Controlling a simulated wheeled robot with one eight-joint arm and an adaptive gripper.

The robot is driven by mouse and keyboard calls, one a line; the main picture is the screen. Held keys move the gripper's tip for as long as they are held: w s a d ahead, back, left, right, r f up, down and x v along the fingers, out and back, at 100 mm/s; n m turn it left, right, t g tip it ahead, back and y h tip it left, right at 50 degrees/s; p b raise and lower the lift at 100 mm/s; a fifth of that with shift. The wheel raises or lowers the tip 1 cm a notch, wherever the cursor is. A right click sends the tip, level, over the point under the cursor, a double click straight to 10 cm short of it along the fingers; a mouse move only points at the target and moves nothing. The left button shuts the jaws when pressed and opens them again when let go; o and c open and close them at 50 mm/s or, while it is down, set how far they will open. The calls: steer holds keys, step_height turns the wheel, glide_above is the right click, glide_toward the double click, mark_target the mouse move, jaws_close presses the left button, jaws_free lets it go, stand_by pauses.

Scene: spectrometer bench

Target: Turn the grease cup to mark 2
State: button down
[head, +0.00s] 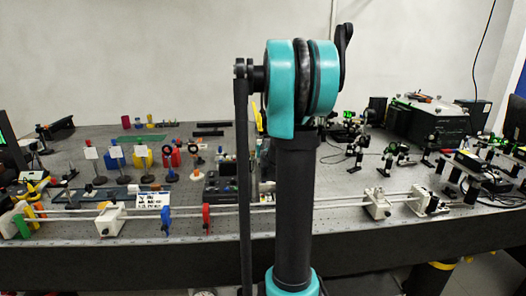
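I cannot pick out the grease cup or its mark 2 in the head view; nothing there is clear enough to name as it. Several small parts on the bench are too small to tell apart, and my own arm, with its teal joint and dark links, hides the middle of the bench. My gripper does not show in the head view, so its distance from the cup cannot be told.
A long grey bench (405,222) spans the view, crowded with small mounts. A pale rail (262,207) runs along its front, with a white block (110,219) at left and a red disc (206,218). A black box (437,120) stands at the back right.

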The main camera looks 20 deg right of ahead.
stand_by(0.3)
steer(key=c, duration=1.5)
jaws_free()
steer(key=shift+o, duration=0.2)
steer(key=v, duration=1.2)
